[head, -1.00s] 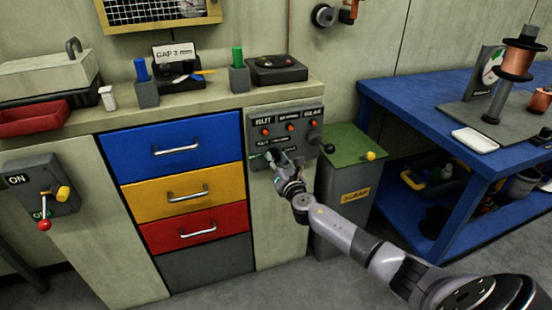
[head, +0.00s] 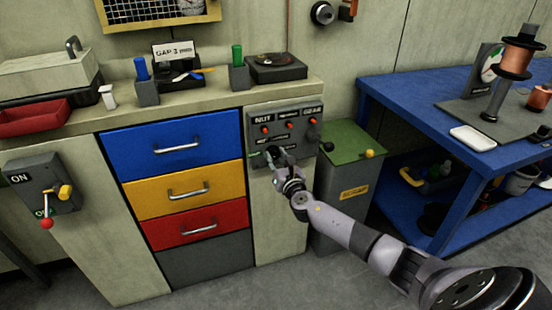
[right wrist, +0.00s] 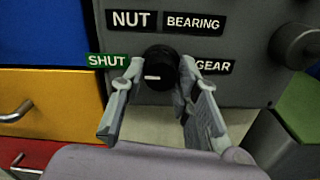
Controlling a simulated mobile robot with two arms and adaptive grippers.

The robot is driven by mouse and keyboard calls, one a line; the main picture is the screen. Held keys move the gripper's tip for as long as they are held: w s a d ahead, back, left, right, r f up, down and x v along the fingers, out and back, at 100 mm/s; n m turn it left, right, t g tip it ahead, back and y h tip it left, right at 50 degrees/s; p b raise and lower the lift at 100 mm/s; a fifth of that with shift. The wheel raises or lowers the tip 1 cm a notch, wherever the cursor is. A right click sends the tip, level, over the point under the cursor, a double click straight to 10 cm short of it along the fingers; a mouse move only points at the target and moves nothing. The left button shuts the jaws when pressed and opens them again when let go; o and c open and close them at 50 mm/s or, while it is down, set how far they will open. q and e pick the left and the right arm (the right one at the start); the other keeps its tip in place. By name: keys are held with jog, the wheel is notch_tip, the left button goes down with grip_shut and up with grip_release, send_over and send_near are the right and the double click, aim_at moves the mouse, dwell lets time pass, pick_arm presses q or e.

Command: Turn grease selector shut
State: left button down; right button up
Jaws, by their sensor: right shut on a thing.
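The grease selector is a round black knob (right wrist: 161,66) with a short white mark on its left half, pointing left, roughly toward the green SHUT label (right wrist: 108,61). NUT, BEARING and GEAR labels stand around it on the grey panel (head: 285,116). My left gripper is in neither view.
A dark lever knob (right wrist: 298,46) sticks out right of the selector. Small red lamps (head: 290,125) sit above it. The blue, yellow and red drawers (head: 187,191) are to the left; a green-topped cabinet (head: 350,145) and blue bench (head: 400,95) are to the right.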

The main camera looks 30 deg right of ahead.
jog(key=shift+f, duration=0.1)
jog(key=o, duration=1.2)
jog(key=v, duration=1.2)
jog(key=shift+a, duration=0.1)
